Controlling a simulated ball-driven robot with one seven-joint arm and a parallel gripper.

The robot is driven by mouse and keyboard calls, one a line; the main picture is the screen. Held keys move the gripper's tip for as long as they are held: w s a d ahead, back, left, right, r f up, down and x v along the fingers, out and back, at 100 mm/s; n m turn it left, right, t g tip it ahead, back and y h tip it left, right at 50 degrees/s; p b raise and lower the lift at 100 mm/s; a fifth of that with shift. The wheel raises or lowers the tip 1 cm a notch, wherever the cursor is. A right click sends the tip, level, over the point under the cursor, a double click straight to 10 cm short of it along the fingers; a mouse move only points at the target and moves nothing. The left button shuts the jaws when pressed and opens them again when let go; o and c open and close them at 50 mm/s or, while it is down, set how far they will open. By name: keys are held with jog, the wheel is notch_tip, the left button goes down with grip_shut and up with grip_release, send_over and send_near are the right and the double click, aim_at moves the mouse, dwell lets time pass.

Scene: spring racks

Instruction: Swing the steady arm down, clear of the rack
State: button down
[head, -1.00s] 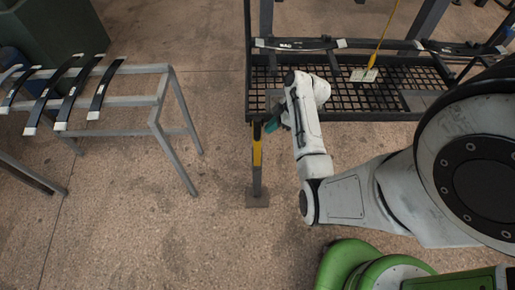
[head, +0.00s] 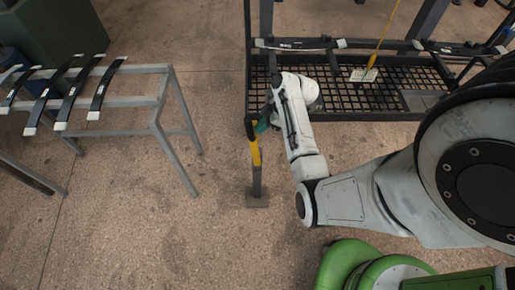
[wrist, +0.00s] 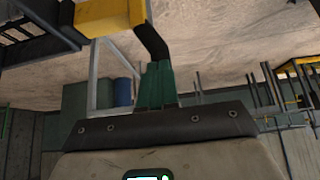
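The steady arm (head: 251,130) is a dark bar at the front left corner post of the black mesh rack (head: 350,88), beside a yellow section. In the wrist view the dark bent bar (wrist: 150,38) runs from a yellow block (wrist: 105,16) down to my green fingers. My gripper (head: 263,125) is at the post, just outside the rack's left front corner. Its fingers, also in the wrist view (wrist: 155,82), are close together with the bar's end between them. The exact contact is partly hidden by the fingers.
A grey metal stand (head: 140,100) with several dark curved springs (head: 80,88) is on the left. Open floor (head: 215,110) lies between it and the rack. A yellow cord with a tag (head: 364,75) hangs over the rack. The post's foot plate (head: 257,199) stands on the floor.

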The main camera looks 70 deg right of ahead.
jog(key=shift+w+a+b, duration=1.15)
jog(key=shift+w+a, duration=1.1)
jog(key=shift+w, duration=3.05)
jog(key=shift+w+a+b, duration=1.15)
jog(key=shift+w+a, duration=1.05)
jog(key=shift+w, duration=3.1)
jog(key=s+d+p, duration=0.2)
jog(key=s+p, duration=0.1)
jog(key=s, duration=0.2)
jog(key=shift+s+d, duration=0.2)
jog(key=shift+s, duration=0.15)
